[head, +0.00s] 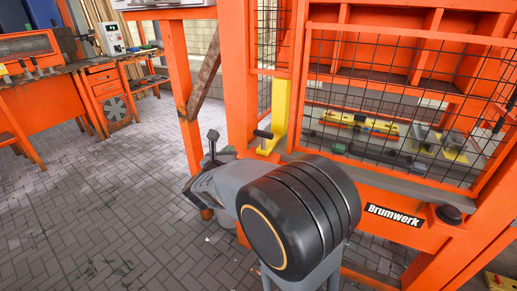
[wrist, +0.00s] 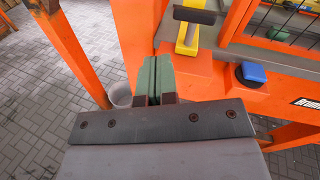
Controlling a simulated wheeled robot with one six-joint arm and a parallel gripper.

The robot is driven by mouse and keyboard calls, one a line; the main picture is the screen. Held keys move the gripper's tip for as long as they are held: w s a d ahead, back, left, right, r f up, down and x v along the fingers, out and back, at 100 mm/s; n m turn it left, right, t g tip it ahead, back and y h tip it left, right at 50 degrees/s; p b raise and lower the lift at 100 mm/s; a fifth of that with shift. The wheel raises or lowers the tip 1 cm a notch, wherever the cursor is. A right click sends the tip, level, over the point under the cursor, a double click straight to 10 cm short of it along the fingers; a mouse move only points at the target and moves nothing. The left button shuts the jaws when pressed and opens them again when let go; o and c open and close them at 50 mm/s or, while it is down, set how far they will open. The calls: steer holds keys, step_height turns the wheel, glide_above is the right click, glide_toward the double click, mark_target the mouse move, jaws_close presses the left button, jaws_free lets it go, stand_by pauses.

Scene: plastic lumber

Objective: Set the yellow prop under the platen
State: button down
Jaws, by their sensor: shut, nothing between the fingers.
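The yellow prop (head: 281,112) stands upright against the orange press frame, left of the mesh guard. A black handle sticks out from its lower part. In the wrist view the lower end of the prop (wrist: 187,38) shows at the top, with its black handle across it. My gripper (wrist: 156,78) is shut and empty, its green finger pads together. The fingertips point toward the orange frame, to the left of and short of the prop, apart from it. In the head view my gripper (head: 212,147) is partly hidden by my arm. I cannot clearly make out the platen.
A wire mesh guard (head: 385,90) covers the press opening, with yellow and green parts behind it. A blue button (wrist: 254,72) sits on the ledge right of my gripper. A pale bin (wrist: 121,95) stands below. An orange workbench (head: 60,95) is at left; the floor between is clear.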

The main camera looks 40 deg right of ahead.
steer(key=s+d+f+m+g+h, duration=0.1)
steer(key=d+f+m+g+h, duration=0.1)
steer(key=m, duration=0.3)
glide_toward(261, 134)
steer(key=shift+g, duration=0.4)
steer(key=x, duration=0.7)
steer(key=shift+w+d+r, duration=0.15)
steer(key=shift+w, duration=0.05)
